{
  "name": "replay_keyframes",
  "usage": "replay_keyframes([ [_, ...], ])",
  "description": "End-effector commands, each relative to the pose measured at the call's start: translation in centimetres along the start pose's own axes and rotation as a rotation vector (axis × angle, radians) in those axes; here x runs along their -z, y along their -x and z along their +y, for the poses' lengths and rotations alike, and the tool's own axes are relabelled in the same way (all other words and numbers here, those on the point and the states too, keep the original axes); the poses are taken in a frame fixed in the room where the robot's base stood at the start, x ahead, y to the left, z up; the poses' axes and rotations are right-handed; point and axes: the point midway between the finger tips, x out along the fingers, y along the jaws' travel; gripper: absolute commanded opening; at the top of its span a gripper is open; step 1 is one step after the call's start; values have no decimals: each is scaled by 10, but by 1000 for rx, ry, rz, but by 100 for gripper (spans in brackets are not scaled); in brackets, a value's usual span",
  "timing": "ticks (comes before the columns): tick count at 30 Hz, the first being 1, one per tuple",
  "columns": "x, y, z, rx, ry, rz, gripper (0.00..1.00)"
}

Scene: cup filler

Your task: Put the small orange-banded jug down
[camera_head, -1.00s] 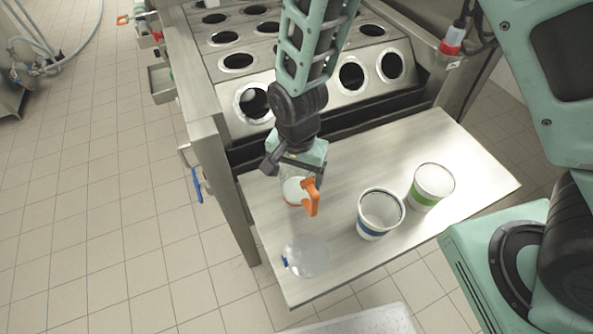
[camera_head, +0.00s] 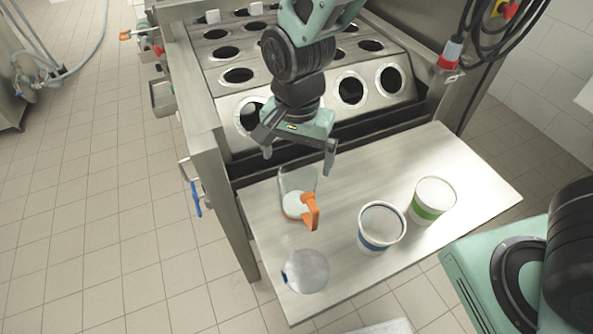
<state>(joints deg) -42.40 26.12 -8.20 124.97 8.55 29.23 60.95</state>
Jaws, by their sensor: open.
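The small orange-banded jug (camera_head: 296,204) stands upright on the steel shelf (camera_head: 440,225). It is clear, with white contents low inside and an orange handle (camera_head: 311,211) facing front right. My gripper (camera_head: 298,153) is open and empty above the jug, apart from it. Its two fingers are spread wide, one to the upper left of the jug and one to the upper right.
A blue-banded white tub (camera_head: 381,227) and a green-banded white tub (camera_head: 432,200) stand right of the jug. A clear round item with a blue tab (camera_head: 306,271) lies near the shelf's front left. The machine with round holes (camera_head: 320,95) rises behind.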

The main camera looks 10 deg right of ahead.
Motion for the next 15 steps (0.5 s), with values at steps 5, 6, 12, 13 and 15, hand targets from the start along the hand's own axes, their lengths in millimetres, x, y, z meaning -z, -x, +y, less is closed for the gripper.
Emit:
replay_keyframes([
  [5, 0, 18, 0, 3, 3, -1, 98],
  [6, -2, 21, 2, 4, 19, -5, 98],
  [12, -37, 56, 33, 47, 364, -50, 98],
  [13, -45, 63, 41, 56, 448, -53, 98],
  [15, -62, 76, 61, 70, 645, -52, 98],
])
